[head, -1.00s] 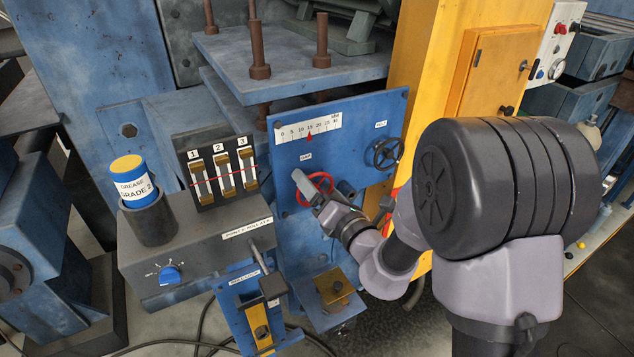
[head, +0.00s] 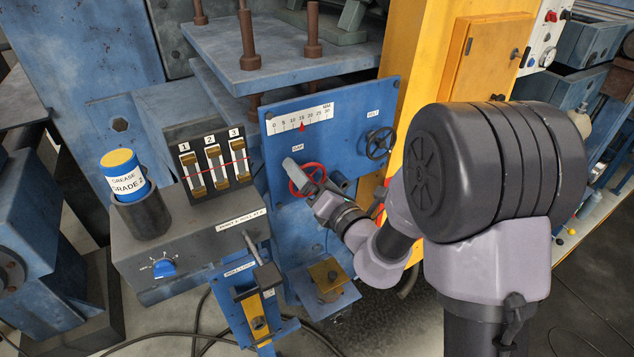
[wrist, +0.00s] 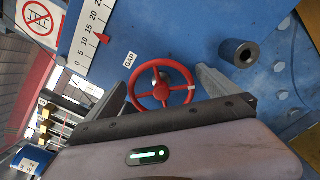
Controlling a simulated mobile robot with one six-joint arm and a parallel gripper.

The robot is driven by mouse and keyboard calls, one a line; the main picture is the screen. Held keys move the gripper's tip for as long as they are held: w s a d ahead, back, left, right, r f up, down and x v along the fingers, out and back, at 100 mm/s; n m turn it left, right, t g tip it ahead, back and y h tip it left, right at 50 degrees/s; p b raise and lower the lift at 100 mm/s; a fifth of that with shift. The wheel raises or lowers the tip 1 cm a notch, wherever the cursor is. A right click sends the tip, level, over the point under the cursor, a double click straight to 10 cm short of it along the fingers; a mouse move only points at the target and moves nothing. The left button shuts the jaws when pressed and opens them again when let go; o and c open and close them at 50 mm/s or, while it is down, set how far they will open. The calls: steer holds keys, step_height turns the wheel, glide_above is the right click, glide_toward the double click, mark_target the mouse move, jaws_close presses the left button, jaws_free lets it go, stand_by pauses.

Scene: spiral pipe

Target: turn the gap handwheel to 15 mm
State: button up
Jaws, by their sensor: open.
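The red gap handwheel (head: 295,185) is on the blue panel (head: 285,220), below the GAP label; it also shows in the wrist view (wrist: 187,75). My gripper (head: 305,173) is at the wheel. In the wrist view my gripper (wrist: 160,87) is open, with one finger left and one right of the wheel and the wheel between them. I cannot tell if either finger touches the rim. The white millimetre scale (head: 318,112) is above the wheel. Its red pointer (head: 302,127) stands close to the 15 mark; it also shows in the wrist view (wrist: 102,38).
A dark handwheel (head: 380,143) is right of the red one. A short dark cylinder (wrist: 240,52) sticks out right of the wheel. A grey box with a blue knob (head: 163,268) and a grease can (head: 123,173) are to the left. A yellow cabinet (head: 485,60) stands right.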

steer(key=b+v, duration=0.2)
steer(key=v, duration=0.3)
steer(key=shift+s+d+f, duration=0.15)
steer(key=shift+d+f, duration=0.05)
steer(key=b, duration=1.3)
glide_toward(313, 179)
steer(key=b+v, duration=0.4)
steer(key=v, duration=0.3)
steer(key=shift+r+b, duration=0.2)
steer(key=shift+b, duration=0.1)
steer(key=shift+a, duration=0.1)
